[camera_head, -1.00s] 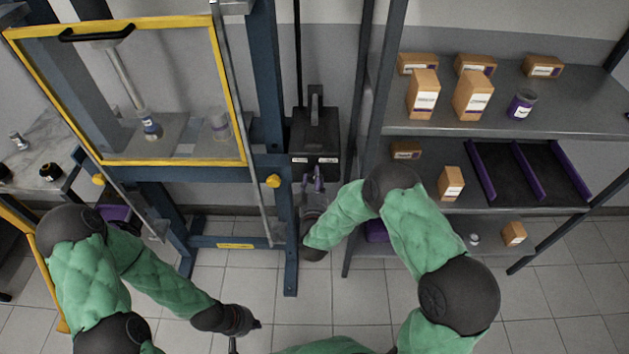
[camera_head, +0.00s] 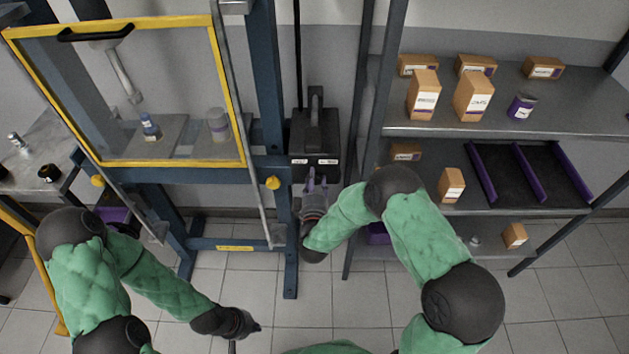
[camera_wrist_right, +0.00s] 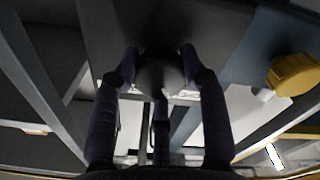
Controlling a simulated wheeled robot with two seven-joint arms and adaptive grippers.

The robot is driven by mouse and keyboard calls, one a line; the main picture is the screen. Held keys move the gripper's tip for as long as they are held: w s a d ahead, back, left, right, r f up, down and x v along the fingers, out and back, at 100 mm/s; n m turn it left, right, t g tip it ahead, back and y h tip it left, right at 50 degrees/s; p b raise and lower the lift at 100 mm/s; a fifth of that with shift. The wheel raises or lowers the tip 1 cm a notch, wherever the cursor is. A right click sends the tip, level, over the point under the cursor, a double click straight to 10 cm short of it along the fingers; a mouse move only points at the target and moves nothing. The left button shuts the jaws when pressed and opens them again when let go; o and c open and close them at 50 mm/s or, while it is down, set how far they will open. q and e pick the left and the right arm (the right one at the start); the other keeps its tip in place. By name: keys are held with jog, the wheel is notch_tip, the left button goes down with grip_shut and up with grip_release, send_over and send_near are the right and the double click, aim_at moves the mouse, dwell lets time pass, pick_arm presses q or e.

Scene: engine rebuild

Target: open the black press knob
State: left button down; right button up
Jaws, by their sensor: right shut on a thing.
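The black press knob (camera_wrist_right: 160,75) is a dark round shape in the right wrist view, between the fingers of my right gripper (camera_wrist_right: 160,80). The fingers are shut on it from both sides. In the head view my right gripper (camera_head: 316,186) is at the front of the black pump box (camera_head: 315,135), just below its two white labels; the knob is hidden there. The press ram (camera_head: 124,78) hangs behind the yellow-framed guard, clear above a small blue-topped part (camera_head: 150,126). My left gripper (camera_head: 245,324) is low over the floor, away from the press; its finger opening is unclear.
A blue press frame (camera_head: 270,80) with a yellow-edged guard (camera_head: 235,100) stands left of the pump box. A grey shelf (camera_head: 450,122) with several boxes is close on the right. A side table (camera_head: 45,145) is at the far left.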

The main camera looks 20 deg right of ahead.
jog(key=shift+w+r, duration=0.1)
jog(key=o, duration=1.1)
jog(key=shift+o, duration=0.2)
jog(key=shift+a, duration=0.1)
jog(key=v, duration=1.2)
